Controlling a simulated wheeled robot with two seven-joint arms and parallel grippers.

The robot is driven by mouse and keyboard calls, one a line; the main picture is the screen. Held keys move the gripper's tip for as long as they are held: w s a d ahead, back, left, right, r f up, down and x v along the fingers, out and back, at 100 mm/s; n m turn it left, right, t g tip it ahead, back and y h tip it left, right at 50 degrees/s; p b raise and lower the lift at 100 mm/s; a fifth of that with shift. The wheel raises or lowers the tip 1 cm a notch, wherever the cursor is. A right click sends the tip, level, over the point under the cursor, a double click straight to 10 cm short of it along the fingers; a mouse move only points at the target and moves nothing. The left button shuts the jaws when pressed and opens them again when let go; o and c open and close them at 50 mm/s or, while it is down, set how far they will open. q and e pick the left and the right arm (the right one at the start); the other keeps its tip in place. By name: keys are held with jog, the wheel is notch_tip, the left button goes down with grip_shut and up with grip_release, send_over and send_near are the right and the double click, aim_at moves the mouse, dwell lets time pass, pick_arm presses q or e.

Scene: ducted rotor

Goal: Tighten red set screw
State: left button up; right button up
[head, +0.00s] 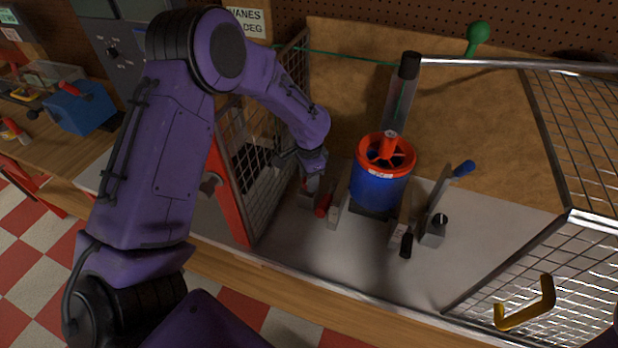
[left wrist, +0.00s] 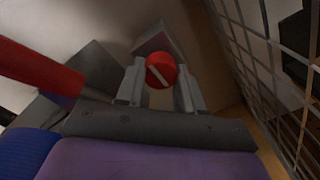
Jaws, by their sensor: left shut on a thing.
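The red set screw (left wrist: 161,70) shows in the left wrist view as a round red head with a pale diagonal slot. It sits between the two fingers of my left gripper (left wrist: 160,88), which is shut on it. In the head view my left gripper (head: 311,182) points down just left of the ducted rotor, and the screw is mostly hidden there. The rotor (head: 380,190) has a blue body and a red top ring with a red hub, and stands upright in a fixture. My right gripper is not in view.
A red-handled part (head: 322,206) is close beside my left gripper. A mesh guard with a red post (head: 232,190) stands close on the left. A blue-handled lever (head: 462,170) and black-handled clamp (head: 406,245) are right of the rotor. An open mesh panel (head: 560,265) lies farther right.

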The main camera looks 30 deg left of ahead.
pick_arm(q)
jog(key=shift+w, duration=0.1)
jog(key=o, duration=1)
jog(key=shift+o, duration=0.2)
jog(key=shift+r, duration=0.1)
notch_tip(320, 180, up, 10)
jog(key=b, duration=0.2)
jog(key=shift+r+b, duration=0.2)
jog(key=shift+b, duration=0.1)
jog(key=shift+d, duration=0.1)
